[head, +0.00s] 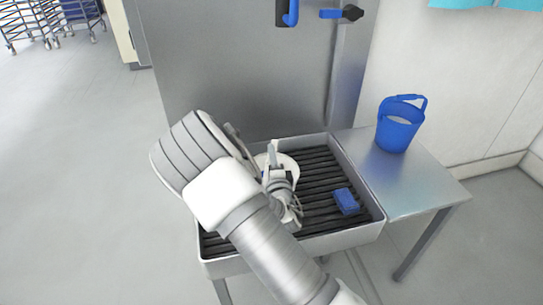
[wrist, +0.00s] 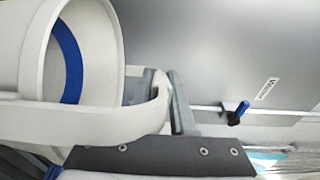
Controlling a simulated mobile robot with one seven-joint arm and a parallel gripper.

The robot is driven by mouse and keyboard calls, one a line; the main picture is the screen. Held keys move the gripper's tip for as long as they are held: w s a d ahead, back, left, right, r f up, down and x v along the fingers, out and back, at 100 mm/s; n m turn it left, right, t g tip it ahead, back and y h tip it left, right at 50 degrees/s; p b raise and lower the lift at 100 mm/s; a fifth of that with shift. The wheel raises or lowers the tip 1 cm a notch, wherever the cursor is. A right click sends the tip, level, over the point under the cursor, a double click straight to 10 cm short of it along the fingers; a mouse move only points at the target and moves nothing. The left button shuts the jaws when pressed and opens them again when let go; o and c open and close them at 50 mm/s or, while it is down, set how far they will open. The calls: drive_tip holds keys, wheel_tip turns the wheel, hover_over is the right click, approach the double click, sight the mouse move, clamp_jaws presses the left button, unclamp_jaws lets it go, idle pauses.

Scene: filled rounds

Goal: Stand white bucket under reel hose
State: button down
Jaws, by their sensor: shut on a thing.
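The white bucket (head: 288,161) is mostly hidden behind my arm in the head view, over the grated basin. In the wrist view the bucket (wrist: 35,45) fills the left side, its round opening and a blue arc showing. My gripper (head: 271,158) is shut on its white handle band; the grey fingers show in the wrist view (wrist: 163,100). I cannot tell whether the bucket touches the grate. A blue hose-like end (head: 291,13) hangs at the top of the steel panel, cut by the frame edge; the reel itself is not seen.
The steel basin (head: 370,232) has dark slats, with a blue sponge-like block (head: 346,201) at its right. A blue bucket (head: 398,125) stands on the steel side table (head: 420,190). A blue-handled lever (head: 335,14) juts from the steel panel (head: 235,75). Open floor lies left.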

drive_tip(key=shift+f+b, duration=0.2)
drive_tip(key=shift+b, duration=0.1)
drive_tip(key=c, duration=0.8)
unclamp_jaws()
drive_tip(key=shift+o, duration=0.2)
drive_tip(key=shift+r, duration=0.1)
